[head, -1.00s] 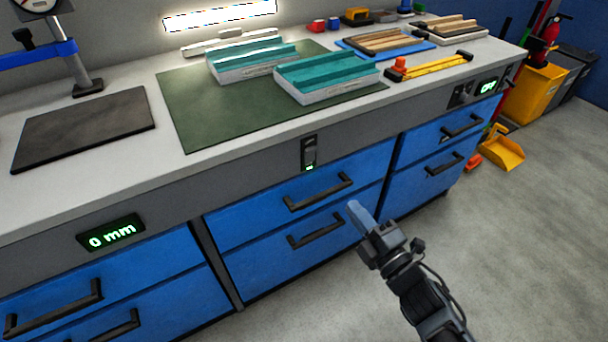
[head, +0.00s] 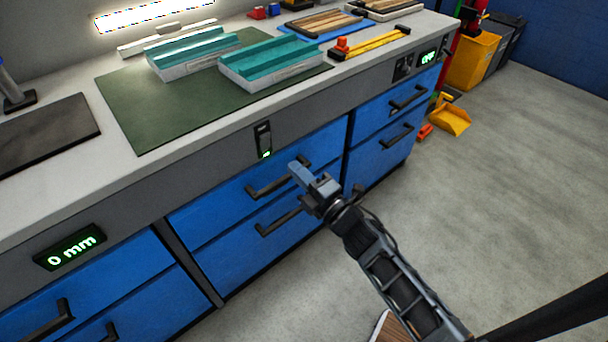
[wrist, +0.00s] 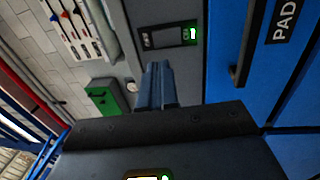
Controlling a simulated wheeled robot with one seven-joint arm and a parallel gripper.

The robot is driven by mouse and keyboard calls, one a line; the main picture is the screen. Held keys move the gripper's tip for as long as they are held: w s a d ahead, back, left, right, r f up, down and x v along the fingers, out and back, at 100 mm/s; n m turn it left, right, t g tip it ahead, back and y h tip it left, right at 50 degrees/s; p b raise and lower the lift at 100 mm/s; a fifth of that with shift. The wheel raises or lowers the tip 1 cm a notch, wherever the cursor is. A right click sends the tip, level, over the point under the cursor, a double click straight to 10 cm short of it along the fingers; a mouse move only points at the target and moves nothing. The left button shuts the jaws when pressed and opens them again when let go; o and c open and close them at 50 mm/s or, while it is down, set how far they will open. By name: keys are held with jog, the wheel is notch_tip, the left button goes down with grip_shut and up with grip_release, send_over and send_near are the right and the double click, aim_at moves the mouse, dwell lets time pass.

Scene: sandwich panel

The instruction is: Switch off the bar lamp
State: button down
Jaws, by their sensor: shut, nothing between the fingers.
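The bar lamp (head: 155,14) on the wall behind the bench is lit bright white in the head view. A black rocker switch (head: 263,140) with a small green light sits on the grey front panel of the bench. It also shows in the wrist view (wrist: 163,38), just beyond my fingertips, its green light at one end. My gripper (head: 296,170) is shut and empty. In the head view it is below and right of the switch, in front of the upper drawer; the fingers appear apart from the switch.
Blue drawers with dark bar handles (head: 278,178) lie below the panel, close to my gripper. A green mat (head: 135,105) with teal-topped parts lies on the bench. Another black switch plate (head: 403,67) sits beside a green-lit display (head: 428,57) at right. The floor at right is open.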

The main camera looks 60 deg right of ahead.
aim_at(266, 138)
jog(key=p+x, duration=0.1)
jog(key=x, duration=0.8)
jog(key=shift+w, duration=0.15)
jog(key=shift+r, duration=0.15)
jog(key=p, duration=0.1)
jog(key=r+p, duration=0.1)
jog(key=p, duration=0.1)
jog(key=shift+w+d+g+p, duration=0.1)
jog(key=shift+w+g+p, duration=0.2)
jog(key=shift+g, duration=0.1)
jog(key=shift+f, duration=0.35)
